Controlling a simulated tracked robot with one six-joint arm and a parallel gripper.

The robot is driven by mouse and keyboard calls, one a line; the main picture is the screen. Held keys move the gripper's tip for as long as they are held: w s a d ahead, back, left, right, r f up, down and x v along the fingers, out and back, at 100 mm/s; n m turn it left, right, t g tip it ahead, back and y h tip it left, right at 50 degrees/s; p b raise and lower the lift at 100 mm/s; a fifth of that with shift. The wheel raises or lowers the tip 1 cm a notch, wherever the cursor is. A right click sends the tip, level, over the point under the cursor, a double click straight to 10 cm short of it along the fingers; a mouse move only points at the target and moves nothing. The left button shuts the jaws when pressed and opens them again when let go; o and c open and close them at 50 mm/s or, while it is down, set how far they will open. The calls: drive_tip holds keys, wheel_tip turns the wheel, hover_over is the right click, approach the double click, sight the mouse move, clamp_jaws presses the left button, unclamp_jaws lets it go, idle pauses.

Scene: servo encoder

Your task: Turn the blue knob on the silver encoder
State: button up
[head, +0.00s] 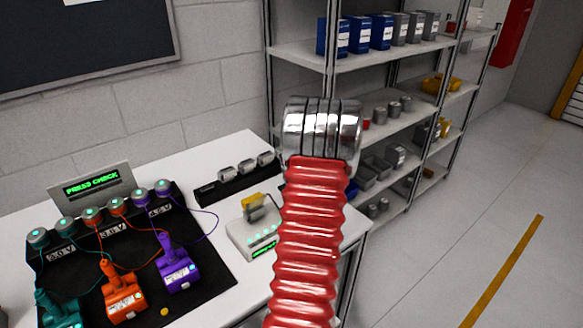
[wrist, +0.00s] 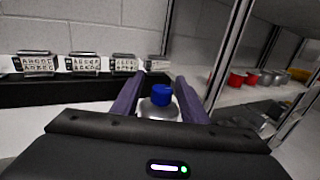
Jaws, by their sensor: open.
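The blue knob (wrist: 162,95) shows in the wrist view, upright on the silver encoder (wrist: 158,111). The encoder's lower part is hidden by my gripper's body. My gripper (wrist: 161,80) is open, with one dark purple finger to the left of the knob and one to the right. Gaps show between the knob and both fingers, and nothing is held. I cannot tell how deep the knob sits between the fingers. In the head view my red arm hides the gripper, and I cannot make out the encoder there.
A black rack (head: 237,185) with silver cylinders stands behind on the white table (head: 229,151). A white device (head: 245,232) with a yellow-topped part is left of my arm. Orange and purple tools with wires lie on a black mat (head: 215,270). A metal shelf (head: 388,58) stands right.

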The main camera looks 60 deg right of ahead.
drive_tip(key=v, duration=1.1)
drive_tip(key=shift+a, duration=0.1)
drive_tip(key=shift+s, duration=0.1)
